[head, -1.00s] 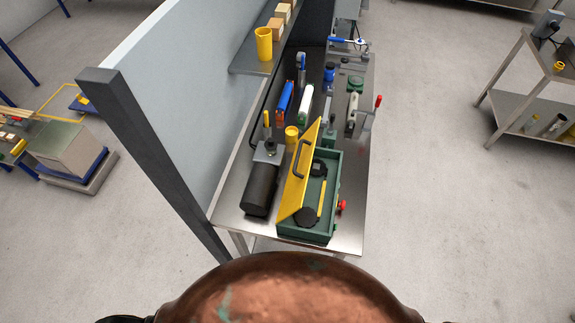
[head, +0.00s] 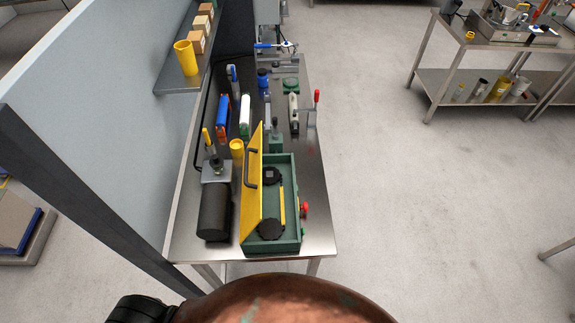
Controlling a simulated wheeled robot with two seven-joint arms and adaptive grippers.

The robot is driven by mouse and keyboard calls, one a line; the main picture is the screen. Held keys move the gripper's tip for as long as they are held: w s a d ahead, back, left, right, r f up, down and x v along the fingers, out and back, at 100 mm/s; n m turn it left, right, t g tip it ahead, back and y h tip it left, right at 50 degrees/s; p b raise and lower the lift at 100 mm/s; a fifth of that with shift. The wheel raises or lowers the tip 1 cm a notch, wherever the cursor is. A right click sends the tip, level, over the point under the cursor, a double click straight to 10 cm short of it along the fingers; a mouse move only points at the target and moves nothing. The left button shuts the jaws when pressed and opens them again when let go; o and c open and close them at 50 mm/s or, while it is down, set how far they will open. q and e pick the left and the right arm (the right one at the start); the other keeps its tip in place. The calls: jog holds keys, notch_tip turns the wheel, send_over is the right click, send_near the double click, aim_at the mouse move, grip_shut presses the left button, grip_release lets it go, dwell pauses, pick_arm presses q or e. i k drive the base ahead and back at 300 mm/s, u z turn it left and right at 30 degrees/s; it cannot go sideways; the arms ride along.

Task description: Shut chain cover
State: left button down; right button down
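The yellow chain cover (head: 253,192) stands raised, hinged along the left side of a green box (head: 287,236) near the front of the steel table. A red knob (head: 304,209) sticks out on the box's right side. Neither of my grippers is in view.
A black motor cylinder (head: 214,212) lies left of the cover, close to it. A grey partition wall (head: 120,110) with a shelf runs along the table's left side. The floor right of the table (head: 390,190) is clear.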

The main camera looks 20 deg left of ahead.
aim_at(250, 213)
jog(key=z, duration=0.65)
jog(key=k, duration=1.25)
jog(key=u, duration=1.85)
jog(key=i, duration=0.5)
jog(key=z, duration=0.1)
